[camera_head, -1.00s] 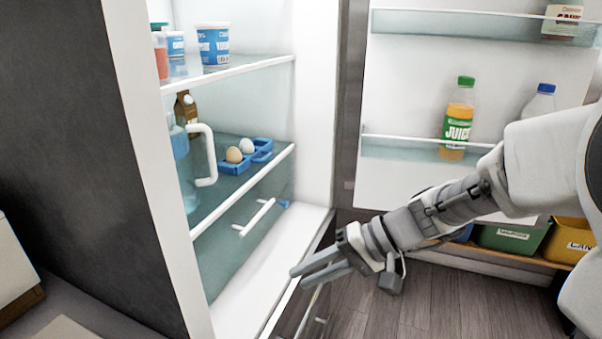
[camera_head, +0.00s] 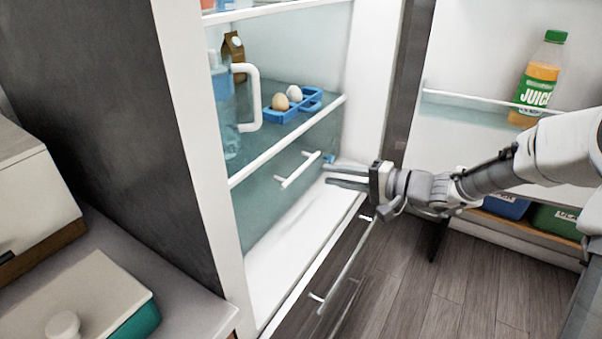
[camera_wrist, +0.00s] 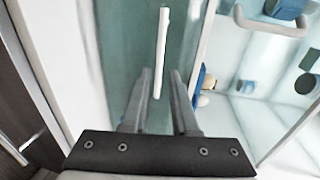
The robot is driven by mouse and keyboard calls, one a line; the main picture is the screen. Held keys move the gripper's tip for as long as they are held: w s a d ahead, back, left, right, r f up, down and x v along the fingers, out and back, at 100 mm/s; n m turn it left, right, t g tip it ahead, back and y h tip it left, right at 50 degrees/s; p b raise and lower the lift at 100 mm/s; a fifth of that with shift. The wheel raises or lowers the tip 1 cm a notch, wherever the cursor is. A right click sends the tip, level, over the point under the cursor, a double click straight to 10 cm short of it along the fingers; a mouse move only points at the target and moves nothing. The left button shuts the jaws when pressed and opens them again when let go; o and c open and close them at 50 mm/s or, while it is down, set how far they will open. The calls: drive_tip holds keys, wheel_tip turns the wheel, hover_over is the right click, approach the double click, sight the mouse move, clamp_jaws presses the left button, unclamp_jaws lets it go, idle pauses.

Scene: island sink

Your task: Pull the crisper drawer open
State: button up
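The crisper drawer (camera_head: 262,222) is a greenish glass front low in the open fridge, below the egg shelf. It looks shut. Its white bar handle (camera_head: 297,170) runs along the front. In the wrist view, the handle (camera_wrist: 162,50) lies ahead of my gripper, with its near end in line with the gap between the fingers. My gripper (camera_head: 345,177) is open, just right of the handle in the head view, with its fingers pointing left towards it. The fingers also show apart in the wrist view (camera_wrist: 159,75). I cannot tell whether they touch the handle.
Eggs in a blue holder (camera_head: 291,104) and a pitcher (camera_head: 223,105) stand on the shelf above. The open fridge door (camera_head: 450,130) with a juice bottle (camera_head: 537,80) is at right. A lower drawer with a bar handle (camera_head: 340,265) lies below.

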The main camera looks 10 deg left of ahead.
sight(303, 169)
drive_tip(key=b+x, duration=0.1)
drive_tip(key=x, duration=0.8)
drive_tip(key=shift+a, duration=0.1)
clamp_jaws()
idle(1.1)
